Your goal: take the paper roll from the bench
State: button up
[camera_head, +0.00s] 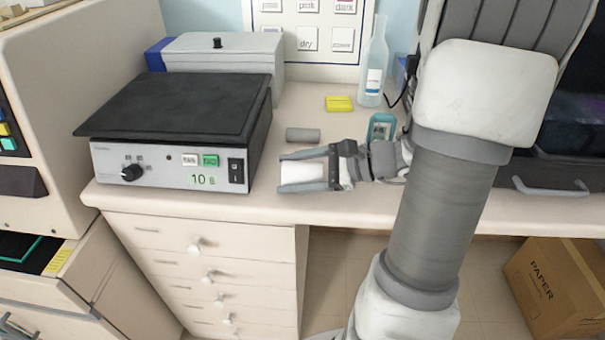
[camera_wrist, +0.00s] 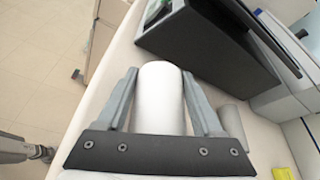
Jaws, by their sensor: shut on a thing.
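The white paper roll (camera_head: 303,175) lies at the front edge of the bench (camera_head: 350,210) in the head view, between the fingers of my gripper (camera_head: 283,175). In the wrist view the paper roll (camera_wrist: 160,98) fills the space between the two grey fingers of my gripper (camera_wrist: 163,88), which is shut on it. The far end of the roll reaches slightly past the fingertips. The near end is hidden behind the gripper's dark crossbar. I cannot tell whether the roll touches the bench top.
A black-topped hotplate (camera_head: 165,172) stands just left of my gripper. A grey cylinder (camera_head: 303,134) lies close behind it. A yellow block (camera_head: 339,104), a clear bottle (camera_head: 373,75) and a teal timer (camera_head: 381,127) stand farther back. Drawers (camera_head: 200,270) are below the bench edge.

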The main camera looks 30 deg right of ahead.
jog(key=shift+c, duration=1.2)
jog(key=shift+r, duration=0.15)
